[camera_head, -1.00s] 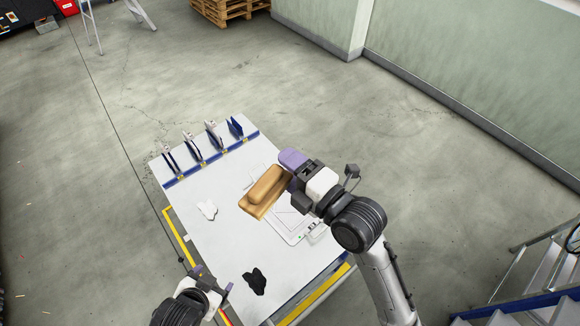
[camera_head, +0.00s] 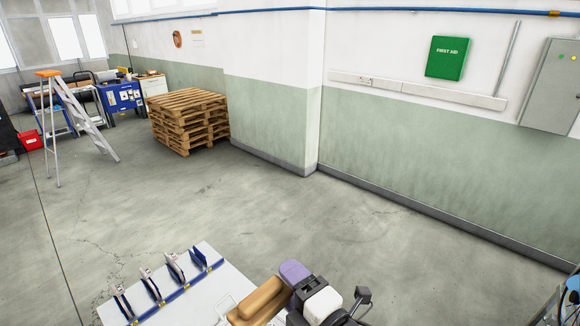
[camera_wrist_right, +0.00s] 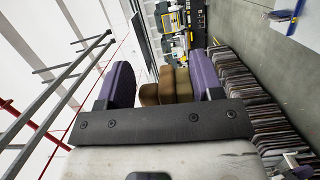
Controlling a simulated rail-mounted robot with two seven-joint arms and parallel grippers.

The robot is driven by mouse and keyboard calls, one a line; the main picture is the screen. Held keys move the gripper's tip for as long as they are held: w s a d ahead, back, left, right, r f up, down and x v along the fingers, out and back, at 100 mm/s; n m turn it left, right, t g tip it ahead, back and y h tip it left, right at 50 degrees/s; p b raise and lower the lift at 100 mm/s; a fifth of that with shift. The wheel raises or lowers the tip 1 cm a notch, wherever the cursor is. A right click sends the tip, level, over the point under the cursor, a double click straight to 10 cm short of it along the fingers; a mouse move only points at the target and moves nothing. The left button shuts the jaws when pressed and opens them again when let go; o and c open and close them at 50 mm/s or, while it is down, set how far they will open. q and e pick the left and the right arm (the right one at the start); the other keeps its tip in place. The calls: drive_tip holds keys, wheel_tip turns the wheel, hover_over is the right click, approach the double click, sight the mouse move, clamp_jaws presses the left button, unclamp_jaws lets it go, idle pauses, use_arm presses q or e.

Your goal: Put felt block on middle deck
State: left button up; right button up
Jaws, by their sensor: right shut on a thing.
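The felt block (camera_head: 260,300), a tan-brown piece with a rounded upper part on a flatter base, is at the bottom of the head view. My right gripper (camera_head: 292,278) is shut on it, one purple finger showing beside it. In the right wrist view the block (camera_wrist_right: 168,88) sits between the two purple fingers, its far side hidden. I cannot tell from the head view whether it is clear of the white table (camera_head: 215,290) below. I cannot make out a middle deck in these frames. My left gripper is not in view.
A blue-edged rack (camera_head: 165,285) with several upright plates lines the table's far edge. Beyond is open grey floor (camera_head: 190,215), with a pallet stack (camera_head: 188,120), a stepladder (camera_head: 82,115) and a wall (camera_head: 430,165) at the back.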

drive_tip(key=s+d+r+m+t+h, duration=0.15)
drive_tip(key=d+m+t+h, duration=0.35)
drive_tip(key=d+h, duration=0.75)
drive_tip(key=s+d+f+m+g+y, duration=0.1)
drive_tip(key=s+d+f+m, duration=0.1)
drive_tip(key=d+f, duration=0.5)
wheel_tip(320, 180, down, 2)
drive_tip(key=shift+s+f+y, duration=0.1)
drive_tip(key=shift+s+y, duration=0.1)
drive_tip(key=shift+y, duration=0.15)
drive_tip(key=shift+d, duration=0.15)
